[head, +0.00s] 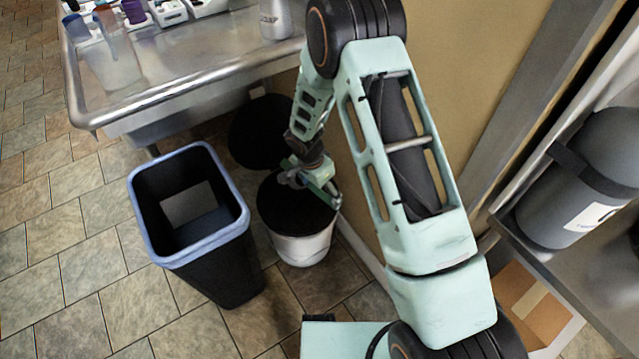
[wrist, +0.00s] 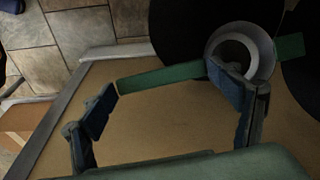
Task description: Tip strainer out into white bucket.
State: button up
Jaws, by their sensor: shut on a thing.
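The white bucket (head: 303,250) stands on the floor against the wall, with a dark, round top. My gripper (head: 312,180) is low over its upper rim. In the wrist view my gripper (wrist: 163,80) has its blue fingers apart, with a green bar (wrist: 160,77) spanning between them. The strainer (wrist: 266,58) appears as a pale round cup with a dark inside, at the right finger, in line with the bar. The gripper is shut on this piece. The strainer's contents and exact tilt cannot be made out.
A black bin with a blue rim (head: 240,215) stands left of the bucket. Another dark round top (head: 258,125) lies behind, under the steel table (head: 190,75). A grey cylinder (head: 585,175) and a cardboard box (head: 535,310) are at the right. Tiled floor at left is clear.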

jog(key=shift+w+d+r+g+y+p, duration=0.1)
jog(key=shift+w+d+g+y+p, duration=0.1)
jog(key=shift+g+y+p, duration=0.4)
jog(key=shift+w+d+r+g+y+p, duration=0.1)
jog(key=shift+d+g+y+p, duration=0.15)
jog(key=shift+p, duration=0.6)
jog(key=shift+w+d+f+g+y, duration=0.15)
jog(key=shift+w+f+g+y, duration=0.15)
jog(key=shift+g+y, duration=0.45)
jog(key=shift+w+d+r+g+y+b, duration=0.15)
jog(key=shift+r+g+y+b, duration=0.1)
jog(key=shift+g+y+b, duration=0.75)
